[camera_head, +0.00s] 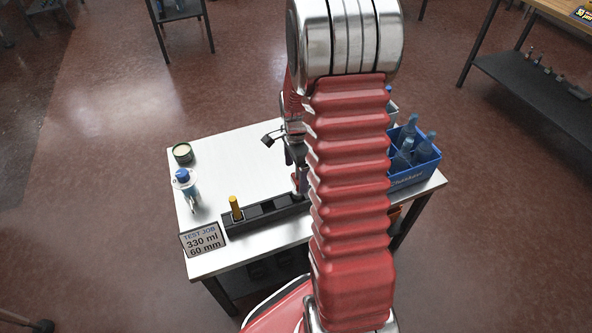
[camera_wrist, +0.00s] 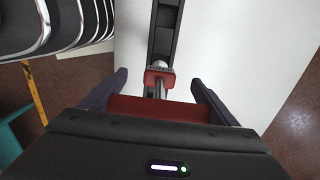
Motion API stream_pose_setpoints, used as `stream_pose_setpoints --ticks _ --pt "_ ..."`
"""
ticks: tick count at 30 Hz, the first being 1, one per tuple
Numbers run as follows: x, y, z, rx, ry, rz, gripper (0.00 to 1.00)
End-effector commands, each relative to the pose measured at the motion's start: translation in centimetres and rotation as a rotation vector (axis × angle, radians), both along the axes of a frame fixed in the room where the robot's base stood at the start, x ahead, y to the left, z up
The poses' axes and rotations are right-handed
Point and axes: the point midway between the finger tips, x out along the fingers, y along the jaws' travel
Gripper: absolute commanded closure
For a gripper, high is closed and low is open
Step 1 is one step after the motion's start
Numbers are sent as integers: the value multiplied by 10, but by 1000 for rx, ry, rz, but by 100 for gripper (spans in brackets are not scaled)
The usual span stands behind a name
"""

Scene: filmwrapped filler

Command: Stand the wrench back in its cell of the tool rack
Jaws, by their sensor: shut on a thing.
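The wrench (camera_wrist: 160,88) shows in the wrist view as a silver shaft with a red part and a pale end. It lies between the fingers of my gripper (camera_wrist: 159,80), which is shut on it. The dark tool rack (camera_head: 268,216) lies along the front of the white table in the head view. It also shows ahead of the wrench in the wrist view (camera_wrist: 165,42). My gripper (camera_head: 298,158) is at the rack's right end in the head view, mostly hidden by my red arm. I cannot tell whether the wrench's far end is inside a cell or above it.
A yellow handle (camera_head: 235,207) stands in the rack's left part. A sign (camera_head: 203,240), a blue-capped bottle (camera_head: 184,182) and a small round tin (camera_head: 183,153) are at the table's left. A blue crate of bottles (camera_head: 413,178) is at the right. The table's middle (camera_head: 235,165) is clear.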

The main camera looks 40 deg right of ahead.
Motion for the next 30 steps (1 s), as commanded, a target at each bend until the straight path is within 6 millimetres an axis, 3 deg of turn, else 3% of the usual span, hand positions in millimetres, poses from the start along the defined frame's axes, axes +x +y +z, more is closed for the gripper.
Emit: stream_pose_setpoints --ticks 30 --pt "0 0 -18 0 0 0 59"
